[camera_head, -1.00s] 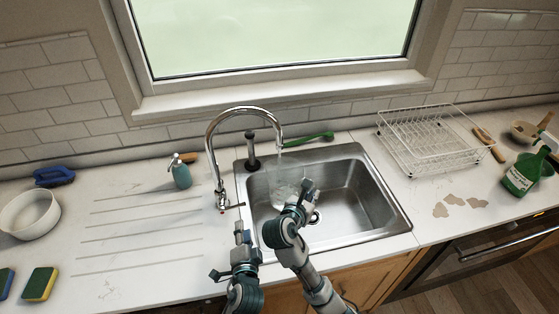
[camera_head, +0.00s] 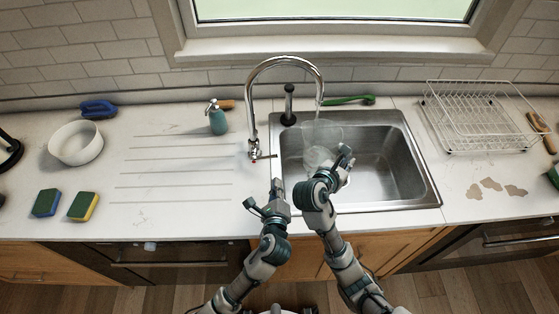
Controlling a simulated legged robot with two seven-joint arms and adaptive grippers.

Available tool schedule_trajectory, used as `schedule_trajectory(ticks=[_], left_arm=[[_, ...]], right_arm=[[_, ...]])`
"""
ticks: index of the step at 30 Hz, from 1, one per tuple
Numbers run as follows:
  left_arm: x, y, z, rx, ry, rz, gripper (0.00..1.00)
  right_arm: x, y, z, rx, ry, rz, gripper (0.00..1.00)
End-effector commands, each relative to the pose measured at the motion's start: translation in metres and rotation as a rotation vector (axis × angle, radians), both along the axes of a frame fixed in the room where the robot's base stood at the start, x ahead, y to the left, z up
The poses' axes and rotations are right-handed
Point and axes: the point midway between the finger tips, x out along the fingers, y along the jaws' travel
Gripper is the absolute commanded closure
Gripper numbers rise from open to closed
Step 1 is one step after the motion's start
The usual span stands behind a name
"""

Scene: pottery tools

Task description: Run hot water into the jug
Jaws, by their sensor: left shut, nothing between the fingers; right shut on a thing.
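A clear jug (camera_head: 321,132) is in the sink (camera_head: 393,170), below the spout of the chrome tap (camera_head: 250,112). Its lower part looks whitish; I cannot tell how much water is in it or whether a stream is falling. My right gripper (camera_head: 343,157) is shut on the jug at its near right side, and the wrist hides part of it. The tap's side lever (camera_head: 265,157) points right, with a red mark near its base. My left gripper (camera_head: 277,187) is shut and empty, just in front of the lever and apart from it.
A teal soap bottle (camera_head: 217,119), white bowl (camera_head: 76,145) and sponges (camera_head: 83,206) are at left. A wire dish rack (camera_head: 478,120) stands at right. The ribbed drainboard is clear.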

Motion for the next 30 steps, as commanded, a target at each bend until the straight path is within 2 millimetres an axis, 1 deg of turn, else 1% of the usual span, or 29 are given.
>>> schedule_trajectory(ticks=[1,3,6,9,11,14,21,24,27,30], left_arm=[[0.000,0.000,-0.002,0.100,-0.009,-0.013,1.00],[-0.001,-0.002,-0.004,0.221,-0.021,-0.030,1.00],[-0.001,-0.003,-0.005,0.336,-0.031,-0.044,1.00],[0.003,-0.003,-0.006,0.390,-0.037,-0.051,1.00],[0.008,-0.004,-0.007,0.402,-0.039,-0.052,1.00],[0.023,-0.004,-0.008,0.402,-0.039,-0.050,1.00],[0.067,-0.007,-0.014,0.400,-0.038,-0.051,1.00],[0.081,-0.007,-0.016,0.397,-0.038,-0.050,1.00],[0.091,-0.008,-0.017,0.398,-0.038,-0.052,1.00],[0.096,-0.008,-0.018,0.397,-0.038,-0.052,1.00]], right_arm=[[0.000,0.000,0.001,0.000,-0.003,0.000,1.00],[0.000,0.000,0.001,0.001,-0.004,0.000,1.00],[0.000,0.000,0.001,0.001,-0.004,0.000,1.00],[0.000,0.000,0.001,0.001,-0.004,0.000,1.00],[0.000,0.000,0.001,0.001,-0.004,0.000,1.00],[0.000,0.000,0.001,0.001,-0.004,0.000,1.00],[0.000,0.000,0.001,0.001,-0.004,0.000,1.00],[0.000,0.000,0.001,0.000,-0.004,0.000,1.00],[0.000,0.000,0.001,0.000,-0.004,0.000,1.00],[0.000,0.000,0.001,0.000,-0.004,0.000,1.00]])
